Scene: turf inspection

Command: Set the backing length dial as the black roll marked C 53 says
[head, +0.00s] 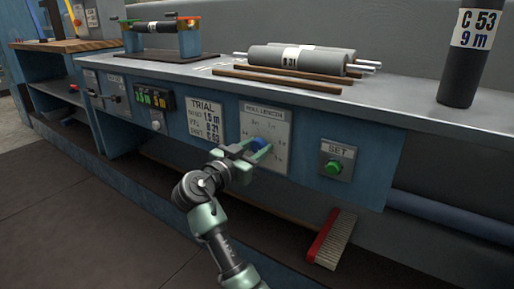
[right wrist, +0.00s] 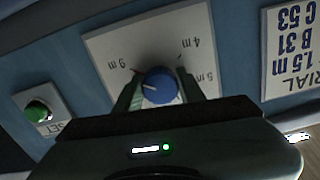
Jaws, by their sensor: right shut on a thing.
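The black roll marked C 53 (head: 462,70) stands upright at the right of the bench top in the head view; its white label reads "C 53" and "9 m". The backing length dial is a blue knob (head: 262,145) on a white plate on the bench front. My right gripper (head: 250,150) is shut on the knob. In the right wrist view the fingers sit on both sides of the knob (right wrist: 160,88). The knob's pale pointer mark lies toward the left there; the plate's figures appear upside down and are small. My left gripper is out of view.
A green button (head: 333,167) under a SET label is right of the dial. A TRIAL card (head: 206,122) and a green-lit display (head: 154,99) are left of it. Grey rolls (head: 300,58) lie on the bench top. A red-backed brush (head: 330,240) leans below.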

